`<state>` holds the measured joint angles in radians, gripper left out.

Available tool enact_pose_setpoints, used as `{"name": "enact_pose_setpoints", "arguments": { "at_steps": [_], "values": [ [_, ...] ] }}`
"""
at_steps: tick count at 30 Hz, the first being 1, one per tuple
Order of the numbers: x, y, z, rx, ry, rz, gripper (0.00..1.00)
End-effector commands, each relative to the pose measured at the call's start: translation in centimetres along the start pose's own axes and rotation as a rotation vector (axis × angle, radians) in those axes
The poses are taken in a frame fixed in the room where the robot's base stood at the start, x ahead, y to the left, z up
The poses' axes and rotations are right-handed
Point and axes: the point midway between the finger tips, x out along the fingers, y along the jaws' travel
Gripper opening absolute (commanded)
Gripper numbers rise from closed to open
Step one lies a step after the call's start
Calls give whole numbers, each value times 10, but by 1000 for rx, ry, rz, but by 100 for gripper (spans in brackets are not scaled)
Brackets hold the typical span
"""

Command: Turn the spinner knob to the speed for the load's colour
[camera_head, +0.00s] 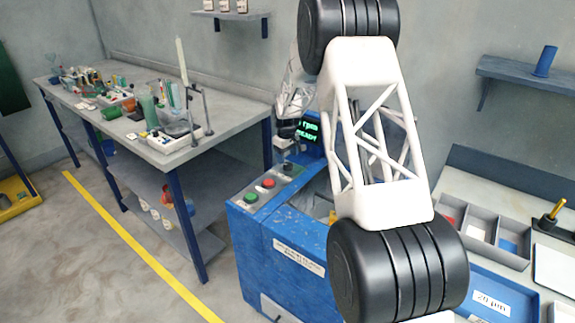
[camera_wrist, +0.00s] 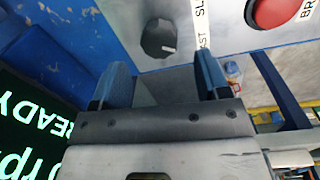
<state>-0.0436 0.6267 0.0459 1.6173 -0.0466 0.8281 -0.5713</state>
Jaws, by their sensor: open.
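The spinner is a blue machine (camera_head: 290,262) with a grey control panel. Its dark round knob (camera_wrist: 158,38) has a pale pointer mark and sits beside a white label strip with partly cut-off lettering, "SL" and "ST". In the head view the knob (camera_head: 287,168) is small, just below my gripper (camera_head: 287,146). In the wrist view my gripper (camera_wrist: 160,70) is open, its two blue-grey fingers apart, with the knob ahead of and between them. No contact with the knob shows. The load and its colour cannot be made out; my arm covers much of the spinner's top.
A red button (camera_head: 268,183) and a green button (camera_head: 250,197) sit near the knob. A screen (camera_head: 308,133) reads "READY" and rpm. A cluttered bench (camera_head: 230,115) stands left. A divided tray (camera_head: 485,232) lies right. The floor at left is open.

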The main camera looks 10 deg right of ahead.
Motion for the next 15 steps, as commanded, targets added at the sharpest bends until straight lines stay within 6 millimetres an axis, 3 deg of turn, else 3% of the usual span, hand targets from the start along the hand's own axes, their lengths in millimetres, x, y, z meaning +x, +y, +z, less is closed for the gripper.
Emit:
{"name": "enact_pose_setpoints", "arguments": {
  "at_steps": [7, 15],
  "values": [
    [31, 0, 0, 0, -1, -1, 69],
    [46, 0, 0, -1, 1, 0, 69]
  ]
}}
